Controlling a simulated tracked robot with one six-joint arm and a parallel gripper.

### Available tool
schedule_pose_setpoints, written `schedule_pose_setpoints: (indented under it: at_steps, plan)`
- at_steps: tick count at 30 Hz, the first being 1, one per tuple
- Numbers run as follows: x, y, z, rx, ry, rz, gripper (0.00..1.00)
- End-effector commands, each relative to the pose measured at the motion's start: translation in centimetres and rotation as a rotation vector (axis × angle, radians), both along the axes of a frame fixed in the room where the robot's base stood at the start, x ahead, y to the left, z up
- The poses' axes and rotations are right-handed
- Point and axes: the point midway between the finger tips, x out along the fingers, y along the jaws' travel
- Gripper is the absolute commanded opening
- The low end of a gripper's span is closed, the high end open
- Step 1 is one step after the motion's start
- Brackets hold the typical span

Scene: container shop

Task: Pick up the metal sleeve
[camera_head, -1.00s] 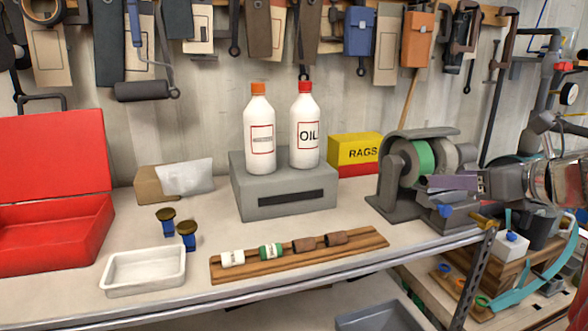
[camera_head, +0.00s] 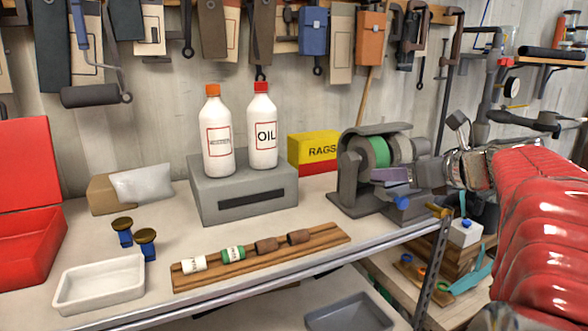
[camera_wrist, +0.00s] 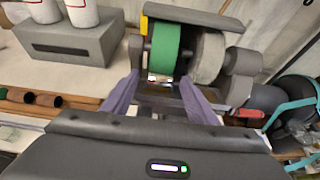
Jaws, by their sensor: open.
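Two rust-brown cylinders (camera_head: 266,245) (camera_head: 299,237) lie at the right end of a wooden grooved rack (camera_head: 330,238) on the bench. They look like metal sleeves; I cannot tell which one the task names. Left of them on the rack are a green-labelled roll (camera_head: 233,254) and a white roll (camera_head: 194,263). In the wrist view, the brown cylinders (camera_wrist: 48,101) are at the left edge, well outside my jaws. My gripper (camera_head: 392,188) is open in front of the bench grinder, right of the rack.
The bench grinder (camera_head: 352,192) with a green wheel is close behind my fingers. A grey box (camera_head: 200,208) carries two bottles. A white tray (camera_head: 70,307), two blue-stemmed knobs (camera_head: 123,238), a rags box (camera_head: 312,145) and a red case (camera_head: 35,255) also stand on the bench.

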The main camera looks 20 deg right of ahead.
Motion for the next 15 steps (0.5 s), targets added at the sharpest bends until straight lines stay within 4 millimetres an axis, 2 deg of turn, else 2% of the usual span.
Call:
schedule_pose_setpoints:
  at_steps: [3,15]
  plan:
    - [-0.01,0.00,0.00,0.000,0.000,0.000,0.53]
    - [-0.01,0.01,0.00,0.000,0.000,0.000,0.25]
